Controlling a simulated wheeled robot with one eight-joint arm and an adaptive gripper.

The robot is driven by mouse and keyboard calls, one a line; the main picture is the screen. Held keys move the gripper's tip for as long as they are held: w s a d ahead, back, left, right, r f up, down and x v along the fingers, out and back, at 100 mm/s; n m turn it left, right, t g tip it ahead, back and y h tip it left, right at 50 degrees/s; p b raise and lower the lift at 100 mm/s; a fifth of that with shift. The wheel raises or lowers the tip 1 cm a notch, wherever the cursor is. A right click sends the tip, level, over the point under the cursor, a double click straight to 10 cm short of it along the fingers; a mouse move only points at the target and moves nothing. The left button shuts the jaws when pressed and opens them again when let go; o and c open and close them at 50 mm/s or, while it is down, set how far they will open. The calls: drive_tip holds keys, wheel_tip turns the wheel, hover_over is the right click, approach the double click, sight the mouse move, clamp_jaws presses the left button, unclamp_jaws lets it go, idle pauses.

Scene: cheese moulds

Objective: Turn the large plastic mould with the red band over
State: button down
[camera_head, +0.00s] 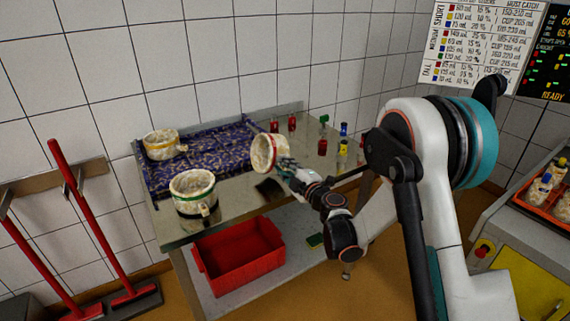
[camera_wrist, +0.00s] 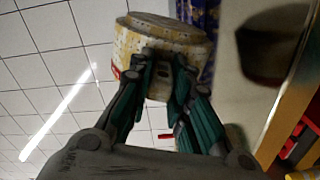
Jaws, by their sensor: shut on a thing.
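The mould with the red band (camera_head: 266,153) is held tilted on its side above the steel table, its open, whitish face turned to the left in the head view. My gripper (camera_head: 285,168) is shut on its right side. In the wrist view the mould (camera_wrist: 150,45) fills the space beyond my fingers (camera_wrist: 163,72), with speckled pale walls and a bit of red at its left edge. The fingers hide part of its wall.
A mould with a green band (camera_head: 194,190) stands at the table's front left. A mould with a yellow band (camera_head: 162,146) stands on the purple patterned cloth (camera_head: 215,150). Small coloured bottles (camera_head: 343,147) stand at the right. A red crate (camera_head: 238,256) is below.

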drive_tip(key=f+n, duration=0.1)
drive_tip(key=n, duration=0.2)
drive_tip(key=shift+f+n, duration=0.35)
drive_tip(key=shift+n, duration=0.05)
drive_tip(key=n, duration=0.3)
drive_tip(key=shift+r+n, duration=0.2)
drive_tip(key=shift+n, duration=0.1)
drive_tip(key=n, duration=0.6)
drive_tip(key=shift+f, duration=0.15)
drive_tip(key=n, duration=0.1)
drive_tip(key=f+n, duration=0.1)
drive_tip(key=n, duration=0.2)
drive_tip(key=shift+f+n, duration=0.35)
drive_tip(key=shift+n, duration=0.05)
drive_tip(key=f+n, duration=0.2)
drive_tip(key=n, duration=0.1)
drive_tip(key=shift+n, duration=0.3)
drive_tip(key=c, duration=1.4)
unclamp_jaws()
